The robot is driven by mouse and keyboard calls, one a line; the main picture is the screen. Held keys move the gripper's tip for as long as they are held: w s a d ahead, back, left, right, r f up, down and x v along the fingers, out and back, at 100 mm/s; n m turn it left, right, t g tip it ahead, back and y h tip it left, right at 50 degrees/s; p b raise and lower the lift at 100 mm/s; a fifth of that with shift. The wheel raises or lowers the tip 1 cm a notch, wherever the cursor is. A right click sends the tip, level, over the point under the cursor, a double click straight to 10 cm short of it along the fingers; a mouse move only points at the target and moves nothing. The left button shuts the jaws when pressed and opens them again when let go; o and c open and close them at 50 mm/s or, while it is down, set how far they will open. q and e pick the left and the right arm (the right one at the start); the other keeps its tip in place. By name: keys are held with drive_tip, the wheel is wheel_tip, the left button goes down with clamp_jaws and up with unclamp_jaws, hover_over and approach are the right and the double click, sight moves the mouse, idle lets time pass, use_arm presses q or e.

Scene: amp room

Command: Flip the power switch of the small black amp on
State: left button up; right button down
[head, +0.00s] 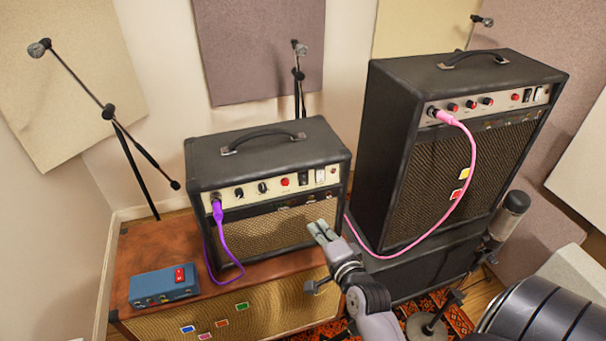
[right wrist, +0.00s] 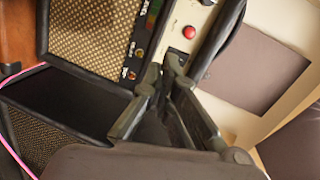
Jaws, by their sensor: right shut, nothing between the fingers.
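The small black amp (head: 268,150) stands on a brown cabinet in the head view, a purple cable plugged into the left of its control panel. Toward the panel's right end are a red round part (head: 285,182) and a pale switch (head: 320,177). The switch's position is too small to tell. My right gripper (head: 320,229) is shut and empty in front of the amp's lower right, below the switch. In the right wrist view the shut fingers (right wrist: 168,72) point toward the panel near a red round part (right wrist: 189,32). My left gripper is not in view.
A larger black amp (head: 445,150) with a pink cable (head: 467,165) stands to the right. A blue box (head: 165,285) with a red switch sits on the brown cabinet (head: 150,240). Microphone stands are behind and at right, including a large microphone (head: 508,215).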

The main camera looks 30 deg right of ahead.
sight(305, 174)
drive_tip(key=r, duration=0.1)
drive_tip(key=d+r+m, duration=0.1)
drive_tip(key=r, duration=0.1)
drive_tip(key=d+r+m+t+h, duration=0.1)
drive_tip(key=r, duration=0.1)
drive_tip(key=shift+w+f, duration=0.1)
drive_tip(key=b+x, duration=0.5)
drive_tip(key=x, duration=0.7)
drive_tip(key=shift+w+d+f+b, duration=0.2)
drive_tip(key=shift+w+b, duration=0.05)
drive_tip(key=shift+b, duration=0.1)
drive_tip(key=shift+w+d+r, duration=0.1)
drive_tip(key=shift+w+d, duration=0.05)
drive_tip(key=shift+w, duration=0.45)
drive_tip(key=shift+r, duration=0.1)
